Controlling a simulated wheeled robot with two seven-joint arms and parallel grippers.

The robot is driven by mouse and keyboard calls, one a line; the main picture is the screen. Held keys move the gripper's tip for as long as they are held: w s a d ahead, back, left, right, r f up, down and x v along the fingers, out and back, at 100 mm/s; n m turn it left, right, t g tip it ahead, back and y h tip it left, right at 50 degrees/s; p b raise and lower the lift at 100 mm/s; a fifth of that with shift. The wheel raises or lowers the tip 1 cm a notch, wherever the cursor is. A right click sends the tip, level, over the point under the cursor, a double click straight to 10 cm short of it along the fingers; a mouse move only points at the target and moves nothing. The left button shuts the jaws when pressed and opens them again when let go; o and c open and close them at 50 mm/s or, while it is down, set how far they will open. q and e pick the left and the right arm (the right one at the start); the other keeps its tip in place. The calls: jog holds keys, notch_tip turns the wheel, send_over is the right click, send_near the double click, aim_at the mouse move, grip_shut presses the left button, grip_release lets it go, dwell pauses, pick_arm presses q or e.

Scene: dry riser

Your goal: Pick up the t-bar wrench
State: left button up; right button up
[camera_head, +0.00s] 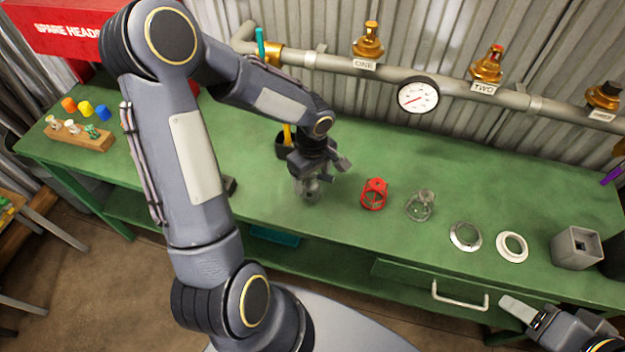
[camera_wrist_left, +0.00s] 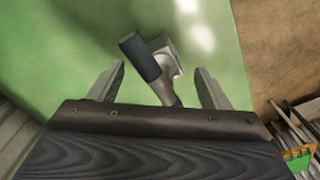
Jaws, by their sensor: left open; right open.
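The t-bar wrench, with a dark cylindrical handle (camera_wrist_left: 140,56) and a greyish stem, shows in the left wrist view between my left gripper's two fingers (camera_wrist_left: 160,85). The fingers are spread apart, with visible gaps on both sides of it. A grey metal block (camera_wrist_left: 167,57) sits just behind the handle on the green top. In the head view my left gripper (camera_head: 309,187) points down over the bench, and the arm and gripper hide most of the wrench there. My right gripper (camera_head: 518,309) is at the lower right, in front of the bench, open and apart from everything.
On the green bench (camera_head: 340,225) stand a red cage (camera_head: 374,193), a clear cage (camera_head: 420,205), two rings (camera_head: 465,236) and a grey square box (camera_head: 577,248). A black holder (camera_head: 284,147) is behind my left gripper. A pipe with valves (camera_head: 430,85) runs along the back wall.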

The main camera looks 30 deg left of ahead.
aim_at(312, 184)
pick_arm(q)
jog(key=shift+f, duration=1.55)
jog(key=shift+s, duration=0.1)
jog(key=shift+c, duration=0.4)
jog(key=shift+a, duration=0.1)
jog(key=c, duration=1.2)
